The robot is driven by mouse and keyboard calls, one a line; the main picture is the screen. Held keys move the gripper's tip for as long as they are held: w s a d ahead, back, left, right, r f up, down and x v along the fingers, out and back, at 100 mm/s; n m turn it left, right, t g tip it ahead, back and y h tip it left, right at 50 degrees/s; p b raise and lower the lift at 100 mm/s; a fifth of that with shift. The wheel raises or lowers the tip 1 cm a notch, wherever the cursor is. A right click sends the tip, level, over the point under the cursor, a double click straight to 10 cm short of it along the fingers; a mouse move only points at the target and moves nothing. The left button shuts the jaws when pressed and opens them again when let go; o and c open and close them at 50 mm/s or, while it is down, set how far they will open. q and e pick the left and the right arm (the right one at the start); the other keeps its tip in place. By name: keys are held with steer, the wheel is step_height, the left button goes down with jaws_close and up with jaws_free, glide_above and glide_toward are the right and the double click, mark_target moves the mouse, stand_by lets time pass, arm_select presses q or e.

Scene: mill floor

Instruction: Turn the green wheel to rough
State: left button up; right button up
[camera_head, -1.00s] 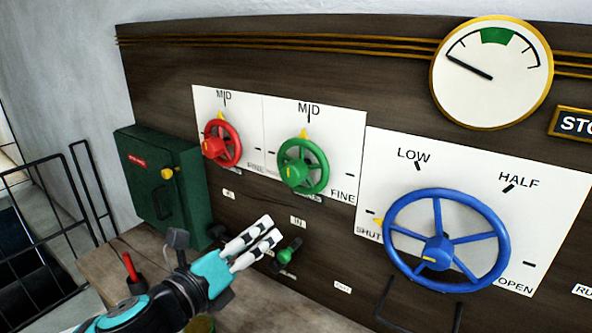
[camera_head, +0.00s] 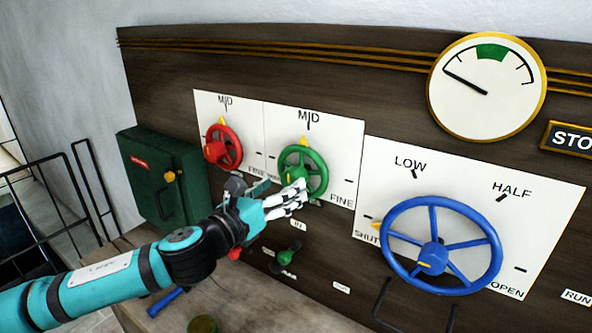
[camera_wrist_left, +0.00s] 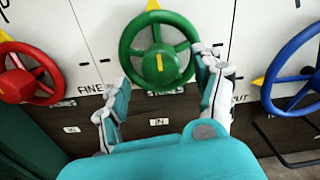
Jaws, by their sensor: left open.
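The green wheel (camera_head: 316,161) is mounted on a white plate with MID at the top and FINE at lower right. Its yellow pointer (camera_head: 304,141) is at the top, by MID. In the left wrist view the green wheel (camera_wrist_left: 183,32) is straight ahead, with a yellow mark on its hub. My left gripper (camera_head: 303,192) is at the wheel's lower part in the head view. In the wrist view its fingers (camera_wrist_left: 160,88) are spread to either side of the wheel's lower rim; I cannot tell whether they touch it. The left end of the scale is hidden. My right gripper is not in view.
A red wheel (camera_head: 234,145) is close on the left and a large blue wheel (camera_head: 437,199) on the right. A small green-knobbed lever (camera_head: 286,256) is below. A green box (camera_head: 160,182) stands at the left, and a gauge (camera_head: 487,86) is above right.

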mark_target(288, 183)
arm_select(q)
steer(key=p+x, duration=0.1)
steer(key=x, duration=0.5)
steer(key=shift+c, duration=0.3)
steer(key=c, duration=1.1)
